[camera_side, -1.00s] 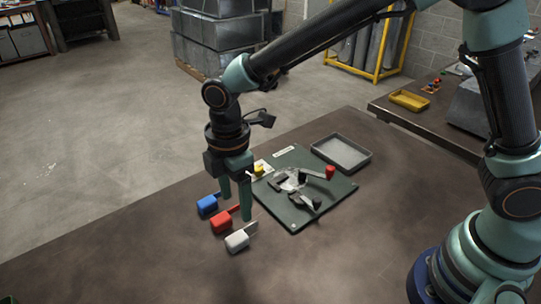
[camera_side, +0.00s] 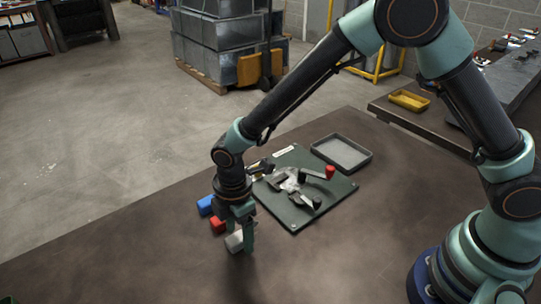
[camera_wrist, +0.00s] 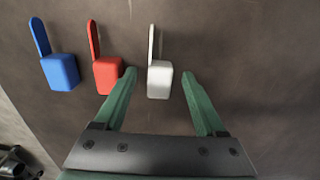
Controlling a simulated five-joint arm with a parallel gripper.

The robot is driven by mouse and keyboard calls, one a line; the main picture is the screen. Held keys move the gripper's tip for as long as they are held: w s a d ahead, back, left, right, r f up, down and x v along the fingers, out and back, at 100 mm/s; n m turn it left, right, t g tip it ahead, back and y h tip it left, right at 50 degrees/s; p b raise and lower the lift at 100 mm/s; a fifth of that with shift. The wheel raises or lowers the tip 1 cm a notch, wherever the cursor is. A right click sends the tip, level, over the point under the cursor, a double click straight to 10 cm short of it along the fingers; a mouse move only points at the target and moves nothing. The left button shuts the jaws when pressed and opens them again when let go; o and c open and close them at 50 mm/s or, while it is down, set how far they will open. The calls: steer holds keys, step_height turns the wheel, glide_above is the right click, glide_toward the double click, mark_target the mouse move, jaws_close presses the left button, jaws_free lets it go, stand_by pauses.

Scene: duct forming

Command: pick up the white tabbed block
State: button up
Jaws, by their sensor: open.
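The white tabbed block (camera_side: 234,241) lies on the brown table, partly hidden by my gripper in the side view. In the wrist view the white block (camera_wrist: 160,80) lies between the tips of my two green fingers, its thin tab pointing up the picture. My gripper (camera_side: 242,243) is low over the table, pointing down. It is open in the wrist view (camera_wrist: 160,75), with a gap between each finger and the block. The left fingertip is close to the red tabbed block (camera_wrist: 107,73).
The blue tabbed block (camera_wrist: 60,71) lies left of the red one. A green plate (camera_side: 333,195) with a clamp and red-knobbed handle stands to the right, with a grey tray (camera_side: 342,152) behind it. The table's front right is clear.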

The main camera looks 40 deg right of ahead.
jaws_close()
steer(key=shift+r, duration=0.2)
